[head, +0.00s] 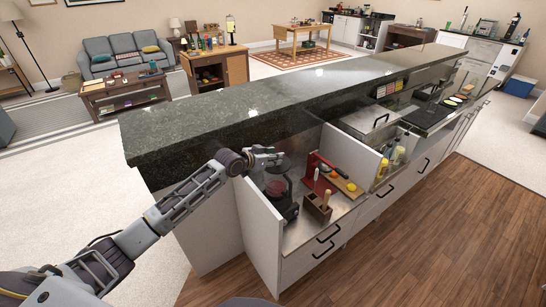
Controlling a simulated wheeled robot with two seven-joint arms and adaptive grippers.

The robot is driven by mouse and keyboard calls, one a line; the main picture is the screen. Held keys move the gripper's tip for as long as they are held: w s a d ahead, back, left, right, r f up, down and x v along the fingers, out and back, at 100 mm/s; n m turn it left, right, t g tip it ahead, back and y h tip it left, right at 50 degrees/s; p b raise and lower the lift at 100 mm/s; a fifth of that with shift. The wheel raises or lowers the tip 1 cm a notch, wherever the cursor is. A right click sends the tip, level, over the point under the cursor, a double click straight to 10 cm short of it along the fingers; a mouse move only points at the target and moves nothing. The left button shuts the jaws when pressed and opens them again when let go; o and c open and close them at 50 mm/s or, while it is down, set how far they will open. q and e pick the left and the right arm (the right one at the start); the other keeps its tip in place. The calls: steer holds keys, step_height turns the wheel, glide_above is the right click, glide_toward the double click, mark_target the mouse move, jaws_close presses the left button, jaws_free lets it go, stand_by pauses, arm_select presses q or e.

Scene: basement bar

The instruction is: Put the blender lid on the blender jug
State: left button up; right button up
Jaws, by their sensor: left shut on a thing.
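The blender (280,200) stands at the left end of the lower work counter, against the white side panel. It has a dark base, and its jug (277,184) looks dark and see-through. My left arm reaches in from the left, and its gripper (271,158) is over the blender, close above the jug's top. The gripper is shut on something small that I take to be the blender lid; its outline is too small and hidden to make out. I cannot tell whether it touches the jug rim. My right gripper is out of view.
A red stand (313,170), a wooden board (343,183) and a wooden block with utensils (318,207) stand close right of the blender. A raised dark stone bar top (230,117) runs behind. White panels enclose the counter section. Bottles (390,160) stand further right.

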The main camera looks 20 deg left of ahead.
arm_select(q)
steer(key=shift+f, duration=0.2)
steer(key=o, duration=1.1)
steer(key=shift+s, duration=0.1)
steer(key=shift+v, duration=5.9)
